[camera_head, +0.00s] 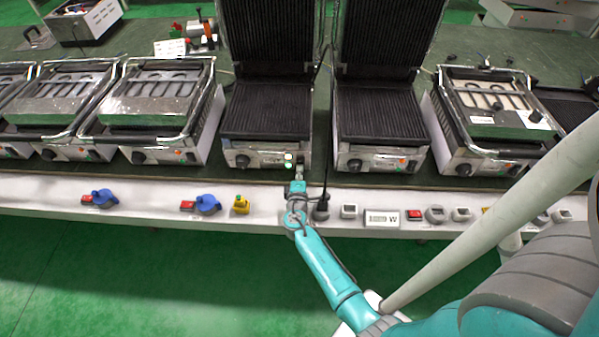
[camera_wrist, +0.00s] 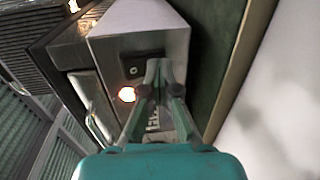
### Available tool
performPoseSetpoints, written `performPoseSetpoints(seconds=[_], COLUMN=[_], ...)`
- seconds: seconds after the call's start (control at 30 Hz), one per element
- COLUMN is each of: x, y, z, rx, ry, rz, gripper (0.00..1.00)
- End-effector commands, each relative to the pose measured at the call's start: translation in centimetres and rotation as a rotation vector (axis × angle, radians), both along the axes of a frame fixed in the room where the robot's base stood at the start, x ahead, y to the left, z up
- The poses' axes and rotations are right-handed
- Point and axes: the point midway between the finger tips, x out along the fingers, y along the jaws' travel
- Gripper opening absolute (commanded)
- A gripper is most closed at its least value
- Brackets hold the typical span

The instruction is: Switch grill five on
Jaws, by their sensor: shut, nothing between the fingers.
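Several grills stand in a row in the head view; no number is readable on them, so I cannot tell which is grill five. My gripper (camera_head: 300,170) is at the right end of the front panel of the left open ribbed grill (camera_head: 265,107). In the wrist view my gripper (camera_wrist: 158,66) is shut and empty, its tips by a black switch (camera_wrist: 141,67) on the pale panel. I cannot tell whether they touch. A lamp (camera_wrist: 127,94) beside the switch glows bright with a reddish rim. The fingers partly cover the panel.
The right open grill (camera_head: 378,112) stands close to the right. A white ledge (camera_head: 120,187) below the grills carries red switches, blue plugs (camera_head: 207,204), a yellow part (camera_head: 240,205) and a black cable plug (camera_head: 320,208). The green floor in front is clear at left.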

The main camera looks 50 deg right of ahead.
Motion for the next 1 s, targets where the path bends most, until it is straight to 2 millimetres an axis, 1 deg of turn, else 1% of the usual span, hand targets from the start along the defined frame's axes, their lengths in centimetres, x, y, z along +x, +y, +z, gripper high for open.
performPoseSetpoints(seconds=[0.13,0.23,0.5,0.7,1.0], x=[0.0,-0.5,-3.0,-4.3,-4.6], y=[0.1,0.8,4.0,5.6,5.9], z=[0.0,0.0,0.5,0.8,0.9], rx=[-0.001,0.0,0.001,0.0,0.0], ry=[-0.001,0.001,0.0,0.001,0.0], rz=[0.001,0.002,0.003,0.002,0.0], gripper=[0.0,0.0,0.0,0.0,0.0])
